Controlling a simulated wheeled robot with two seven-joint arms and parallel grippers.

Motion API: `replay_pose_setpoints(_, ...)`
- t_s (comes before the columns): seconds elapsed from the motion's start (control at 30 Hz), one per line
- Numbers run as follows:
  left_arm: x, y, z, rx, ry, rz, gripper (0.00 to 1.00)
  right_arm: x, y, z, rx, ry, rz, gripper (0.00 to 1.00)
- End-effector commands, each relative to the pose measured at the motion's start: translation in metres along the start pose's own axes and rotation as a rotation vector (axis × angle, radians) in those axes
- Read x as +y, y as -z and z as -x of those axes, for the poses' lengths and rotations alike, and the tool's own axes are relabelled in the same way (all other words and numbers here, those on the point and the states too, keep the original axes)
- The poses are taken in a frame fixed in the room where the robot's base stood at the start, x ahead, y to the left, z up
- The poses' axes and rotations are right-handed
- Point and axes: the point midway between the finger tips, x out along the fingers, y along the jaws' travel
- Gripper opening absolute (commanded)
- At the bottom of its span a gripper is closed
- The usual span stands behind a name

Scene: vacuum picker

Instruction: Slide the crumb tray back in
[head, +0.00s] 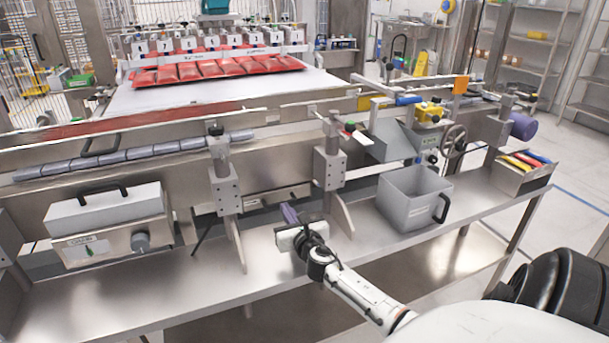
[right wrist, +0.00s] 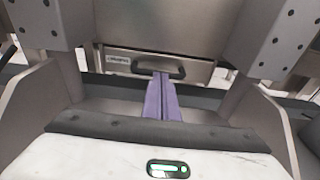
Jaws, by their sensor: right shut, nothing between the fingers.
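The crumb tray (head: 262,201) is a low, flat metal front with a dark handle, under the machine's front between two bracket legs. In the right wrist view the tray front (right wrist: 117,62) has a small label at its left and the dark handle (right wrist: 147,69) at its middle. I cannot tell how far it stands out. My right gripper (head: 289,212) has its purple fingers together and empty, pointing at the tray. In the right wrist view the fingertips (right wrist: 161,76) overlap the handle's right part; contact is unclear. My left gripper is not in view.
Bracket legs (head: 228,187) and (head: 329,171) stand on either side of the tray. A grey bin (head: 408,205) with a black handle stands right on the steel shelf (head: 150,301). A boxed unit with a knob (head: 140,242) is at left. The shelf front is mostly clear.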

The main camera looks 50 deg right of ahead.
Motion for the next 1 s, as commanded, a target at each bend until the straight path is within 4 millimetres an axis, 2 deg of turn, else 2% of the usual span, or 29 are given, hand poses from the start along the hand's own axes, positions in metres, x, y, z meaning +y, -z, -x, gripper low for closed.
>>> replay_pose_setpoints(0.17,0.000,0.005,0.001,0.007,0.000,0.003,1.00,0.019,0.013,0.027,0.009,-0.024,0.001,0.00)
replay_pose_setpoints(0.3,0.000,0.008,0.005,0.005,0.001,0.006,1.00,0.017,0.012,0.063,0.009,-0.024,0.002,0.00)
replay_pose_setpoints(0.53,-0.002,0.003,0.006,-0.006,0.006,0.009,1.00,0.016,0.013,0.106,0.010,-0.024,0.000,0.00)
replay_pose_setpoints(0.7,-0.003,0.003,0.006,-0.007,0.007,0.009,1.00,0.016,0.012,0.121,0.008,-0.023,0.000,0.00)
replay_pose_setpoints(1.0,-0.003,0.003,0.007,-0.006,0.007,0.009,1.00,0.016,0.012,0.124,0.009,-0.022,-0.007,0.00)
